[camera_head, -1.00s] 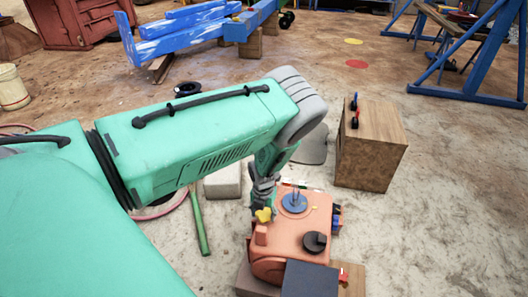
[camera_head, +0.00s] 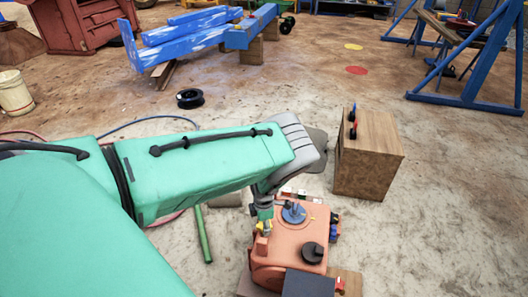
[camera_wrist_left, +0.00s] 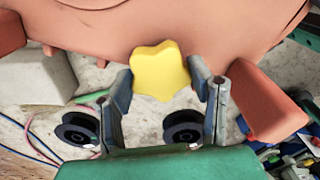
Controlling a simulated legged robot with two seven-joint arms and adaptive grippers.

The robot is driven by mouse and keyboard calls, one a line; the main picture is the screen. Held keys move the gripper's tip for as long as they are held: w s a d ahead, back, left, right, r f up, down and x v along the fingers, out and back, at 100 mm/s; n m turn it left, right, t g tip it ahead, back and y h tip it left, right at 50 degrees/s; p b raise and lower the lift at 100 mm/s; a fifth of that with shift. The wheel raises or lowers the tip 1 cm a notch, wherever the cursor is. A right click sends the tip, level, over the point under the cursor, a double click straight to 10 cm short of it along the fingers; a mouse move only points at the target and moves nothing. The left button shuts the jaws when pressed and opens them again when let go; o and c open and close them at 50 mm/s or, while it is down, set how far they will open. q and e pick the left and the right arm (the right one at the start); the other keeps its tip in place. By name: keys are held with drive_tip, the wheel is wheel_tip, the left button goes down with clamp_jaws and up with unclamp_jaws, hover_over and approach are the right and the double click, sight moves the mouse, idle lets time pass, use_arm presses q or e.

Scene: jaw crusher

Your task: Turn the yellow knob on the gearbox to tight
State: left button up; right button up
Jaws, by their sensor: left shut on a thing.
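The gearbox (camera_head: 283,254) is an orange housing low in the head view, with a blue disc (camera_head: 294,213) and a black round knob (camera_head: 312,253) on top. The yellow knob (camera_wrist_left: 160,72) is lobed and sits against the orange body in the left wrist view; in the head view (camera_head: 260,227) it is mostly hidden by the gripper. My left gripper (camera_wrist_left: 160,82) has a fingertip on each side of the yellow knob and is shut on it. In the head view the left gripper (camera_head: 265,224) reaches down to the gearbox's far left corner. My right gripper is not in view.
A wooden box (camera_head: 370,152) stands right of the gearbox. A green bar (camera_head: 203,235) lies on the floor to the left. A black spool (camera_head: 190,98) and blue beams (camera_head: 195,43) are farther back. Open floor lies to the right.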

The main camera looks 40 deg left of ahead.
use_arm(q)
drive_tip(key=shift+w+d+m+p, duration=0.15)
drive_tip(key=shift+m+p, duration=0.4)
drive_tip(key=shift+m, duration=0.6)
drive_tip(key=shift+w+a+m+p, duration=0.1)
drive_tip(key=shift+m+p, duration=0.45)
drive_tip(key=shift+m, duration=0.6)
drive_tip(key=o, duration=1)
drive_tip(key=shift+o, duration=0.8)
drive_tip(key=shift+r, duration=0.15)
wheel_tip(320, 180, up, 12)
drive_tip(key=shift+f, duration=0.25)
